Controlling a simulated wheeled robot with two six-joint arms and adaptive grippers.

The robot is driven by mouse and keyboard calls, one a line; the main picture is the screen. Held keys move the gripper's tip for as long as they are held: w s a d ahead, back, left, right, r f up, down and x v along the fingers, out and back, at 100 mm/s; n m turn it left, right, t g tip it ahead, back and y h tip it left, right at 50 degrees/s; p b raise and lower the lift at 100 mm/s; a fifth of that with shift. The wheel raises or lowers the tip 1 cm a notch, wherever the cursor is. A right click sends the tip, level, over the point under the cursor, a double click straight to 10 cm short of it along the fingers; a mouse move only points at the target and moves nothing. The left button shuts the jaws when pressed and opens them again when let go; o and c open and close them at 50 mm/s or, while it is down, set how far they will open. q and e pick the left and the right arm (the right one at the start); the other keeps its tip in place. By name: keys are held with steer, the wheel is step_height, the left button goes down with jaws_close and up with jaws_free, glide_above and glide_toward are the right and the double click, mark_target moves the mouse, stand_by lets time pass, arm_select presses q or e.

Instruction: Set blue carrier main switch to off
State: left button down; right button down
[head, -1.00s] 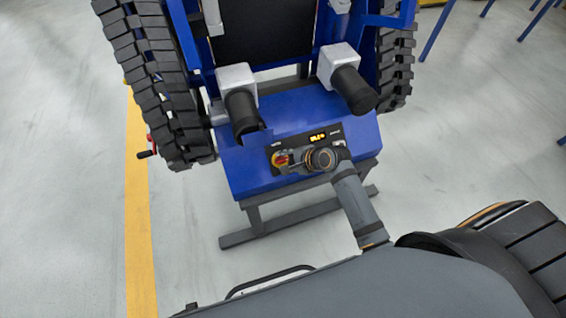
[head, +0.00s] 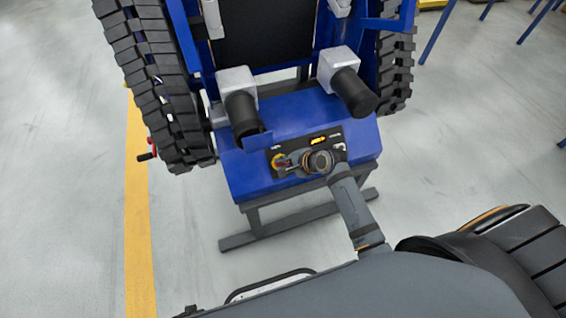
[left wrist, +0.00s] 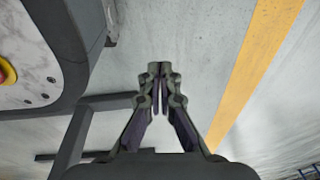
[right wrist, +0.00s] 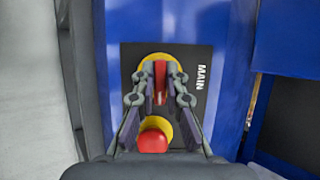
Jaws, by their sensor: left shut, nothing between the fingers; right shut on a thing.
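The blue carrier (head: 240,172) stands ahead with a black control panel (head: 337,137) on its sloped blue box. The main switch (head: 278,160) sits at the panel's left end. In the right wrist view it is a yellow disc with a red handle (right wrist: 160,75) beside a white "MAIN" label. The handle lies parallel to the label's line of text. My right gripper (head: 287,166) is at the switch, its fingers (right wrist: 160,88) shut on the red handle. My left gripper (left wrist: 160,66) is shut and empty over the floor, outside the head view.
A red button (right wrist: 153,141) on yellow sits close to the switch, under my right fingers. Two black cylinders (head: 242,112) (head: 354,92) stick out above the panel. A lit orange display (head: 318,141) is on the panel. Tracks (head: 150,85) flank the carrier.

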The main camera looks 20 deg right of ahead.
arm_select(q)
steer(key=s+p, duration=0.4)
steer(key=s, duration=0.3)
arm_select(e)
steer(key=shift+r+n+g, duration=0.4)
steer(key=shift+r+n, duration=0.05)
steer(key=shift+n, duration=0.55)
steer(key=n+g+h+p, duration=0.1)
steer(key=n+p, duration=0.2)
steer(key=p, duration=0.1)
steer(key=n+g+h+p, duration=0.1)
steer(key=n+p, duration=0.2)
steer(key=p, duration=0.2)
steer(key=shift+f+n, duration=0.15)
steer(key=shift+n, duration=0.25)
steer(key=n+g+h+p, duration=0.1)
steer(key=n+p, duration=0.2)
steer(key=shift+f+n, duration=0.1)
steer(key=shift+n, duration=0.3)
arm_select(q)
step_height(320, 180, up, 15)
steer(key=p, duration=0.2)
steer(key=shift+s, duration=0.15)
arm_select(e)
steer(key=shift+f+n+h, duration=0.15)
steer(key=shift+n+h, duration=0.85)
steer(key=shift+n, duration=0.6)
steer(key=c, duration=1.4)
jaws_free()
